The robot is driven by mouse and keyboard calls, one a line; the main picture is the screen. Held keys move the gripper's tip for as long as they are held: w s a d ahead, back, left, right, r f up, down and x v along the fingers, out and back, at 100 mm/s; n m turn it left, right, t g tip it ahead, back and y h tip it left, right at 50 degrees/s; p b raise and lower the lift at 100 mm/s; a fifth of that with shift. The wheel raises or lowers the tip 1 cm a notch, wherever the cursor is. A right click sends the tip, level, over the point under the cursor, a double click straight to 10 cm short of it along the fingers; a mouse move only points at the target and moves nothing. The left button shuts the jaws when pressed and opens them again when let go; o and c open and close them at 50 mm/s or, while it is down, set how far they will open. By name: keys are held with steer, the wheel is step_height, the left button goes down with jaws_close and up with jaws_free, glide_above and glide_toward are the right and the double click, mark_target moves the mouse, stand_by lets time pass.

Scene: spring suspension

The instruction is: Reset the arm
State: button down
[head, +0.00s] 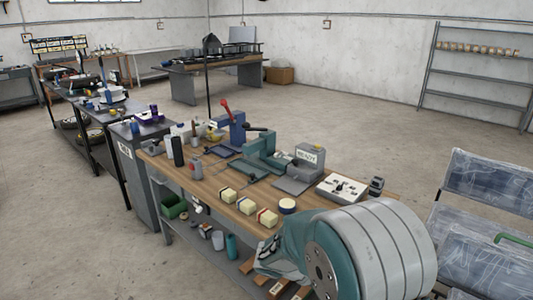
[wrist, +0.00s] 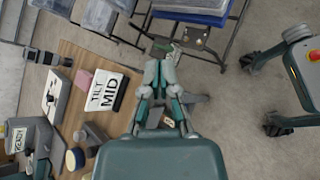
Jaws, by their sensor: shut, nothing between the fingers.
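My arm (head: 370,255) fills the lower right of the head view as a large grey and teal joint. It stands in front of the near right end of the wooden workbench (head: 208,178). In the wrist view my gripper (wrist: 160,66) points up the picture, with its teal and grey fingers together and nothing between them. The fingers appear above the floor beside the bench edge, clear of the objects on the bench. I cannot clearly make out the fingers in the head view.
The bench carries a grey box marked READY (head: 306,164), a white panel (head: 342,187) and several pale blocks (head: 245,207). A sign reading TILT MID (wrist: 109,93) shows in the wrist view. Open floor lies behind the bench.

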steer(key=s+a+r+m+t+y, duration=0.1)
steer(key=s+r+m+t+y, duration=0.1)
steer(key=s+r+m+y, duration=0.4)
steer(key=s+a+r+m+t+y, duration=0.1)
steer(key=s+r+m+t+y, duration=0.1)
steer(key=s+r+m+y, duration=0.3)
steer(key=shift+s+r+m+y, duration=0.5)
steer(key=shift+s+r, duration=1.45)
steer(key=shift+s, duration=2.4)
